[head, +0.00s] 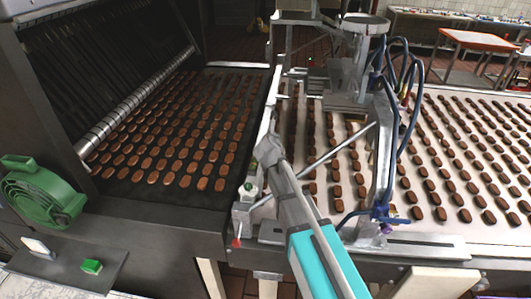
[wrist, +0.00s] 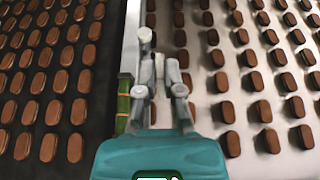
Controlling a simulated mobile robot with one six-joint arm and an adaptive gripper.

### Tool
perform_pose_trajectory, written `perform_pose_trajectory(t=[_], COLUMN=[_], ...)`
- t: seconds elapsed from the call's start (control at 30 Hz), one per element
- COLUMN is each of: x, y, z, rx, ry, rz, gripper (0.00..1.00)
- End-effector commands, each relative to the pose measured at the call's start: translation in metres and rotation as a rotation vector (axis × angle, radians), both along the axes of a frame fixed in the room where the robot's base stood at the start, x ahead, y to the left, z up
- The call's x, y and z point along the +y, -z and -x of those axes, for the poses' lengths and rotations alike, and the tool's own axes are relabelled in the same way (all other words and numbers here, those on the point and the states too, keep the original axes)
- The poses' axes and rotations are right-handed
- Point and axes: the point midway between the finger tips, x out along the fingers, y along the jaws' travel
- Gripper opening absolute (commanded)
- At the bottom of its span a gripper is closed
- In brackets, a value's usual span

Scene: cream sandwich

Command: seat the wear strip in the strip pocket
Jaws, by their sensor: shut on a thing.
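My gripper (head: 268,150) is over the narrow divide between the dark belt and the pale belt. It also shows in the wrist view (wrist: 161,85), with its grey fingers close together. A small pale piece (wrist: 159,66) shows between the fingers; it appears to be the wear strip, mostly hidden by them. The strip pocket cannot be made out for certain in either view. A pale rail (wrist: 130,45) runs along the divide, just left of the fingers. A narrow green piece (wrist: 124,97) stands beside the left finger.
The dark belt (head: 130,195) at left and pale belt (head: 435,165) at right carry rows of brown biscuits. A metal frame (head: 385,150) with blue hoses stands close right of my arm. A green fan housing (head: 40,195) is at far left.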

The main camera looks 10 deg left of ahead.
Motion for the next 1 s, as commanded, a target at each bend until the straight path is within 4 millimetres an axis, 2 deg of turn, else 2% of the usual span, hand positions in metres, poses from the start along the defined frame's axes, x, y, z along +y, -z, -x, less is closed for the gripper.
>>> perform_pose_trajectory(t=[0.27,0.8,1.0], x=[0.003,0.028,0.031], y=[0.006,0.047,0.068], z=[-0.011,-0.094,-0.106], rx=[0.0,0.001,0.001], ry=[0.002,0.004,0.004], rz=[0.0,-0.001,-0.001], gripper=[0.0,0.0,0.0])
